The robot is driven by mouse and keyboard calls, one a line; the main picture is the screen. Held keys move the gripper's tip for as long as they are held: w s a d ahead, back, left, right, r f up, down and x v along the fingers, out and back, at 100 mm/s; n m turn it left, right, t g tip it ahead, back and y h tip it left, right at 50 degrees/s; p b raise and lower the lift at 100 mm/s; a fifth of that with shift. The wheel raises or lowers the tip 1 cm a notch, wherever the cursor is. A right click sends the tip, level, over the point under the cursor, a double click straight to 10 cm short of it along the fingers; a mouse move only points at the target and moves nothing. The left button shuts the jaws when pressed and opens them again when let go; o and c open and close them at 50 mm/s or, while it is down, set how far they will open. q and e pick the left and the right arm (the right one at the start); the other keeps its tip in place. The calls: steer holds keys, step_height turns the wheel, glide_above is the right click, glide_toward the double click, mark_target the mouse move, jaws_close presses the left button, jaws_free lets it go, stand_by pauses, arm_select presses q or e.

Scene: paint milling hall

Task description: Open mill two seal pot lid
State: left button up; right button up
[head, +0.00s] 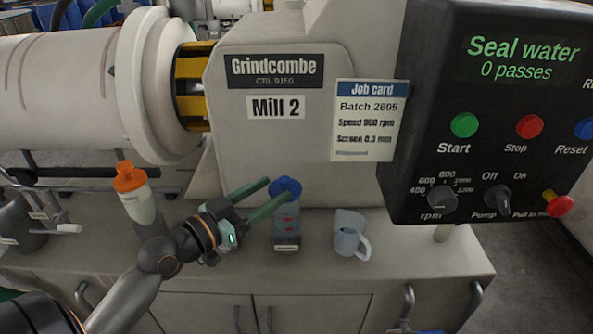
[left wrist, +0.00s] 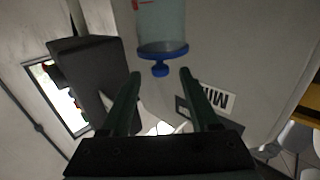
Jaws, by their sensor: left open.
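The Mill 2 seal pot (head: 287,222) is a clear bluish cylinder with red marks, standing upright on the bench below the Mill 2 sign. Its blue lid (head: 288,186) sits on top. In the left wrist view, the lid (left wrist: 162,48) and its small blue knob (left wrist: 160,70) appear upside down. My left gripper (head: 277,190) reaches in from the left with its green fingers open, close to the lid. In the left wrist view, the knob lies near the gap between the fingertips (left wrist: 160,76), and nothing is gripped. My right gripper is not in view.
An orange-capped bottle (head: 139,203) stands left of the pot, behind my left arm. A grey-blue jug (head: 350,238) stands to the right. The control panel (head: 490,110) overhangs the bench at the right. The mill housing (head: 290,140) rises behind the pot.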

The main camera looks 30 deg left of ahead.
mark_target(296, 184)
arm_select(q)
steer(key=p+x, duration=0.1)
steer(key=x, duration=0.6)
steer(key=shift+w, duration=0.35)
jaws_close()
stand_by(0.3)
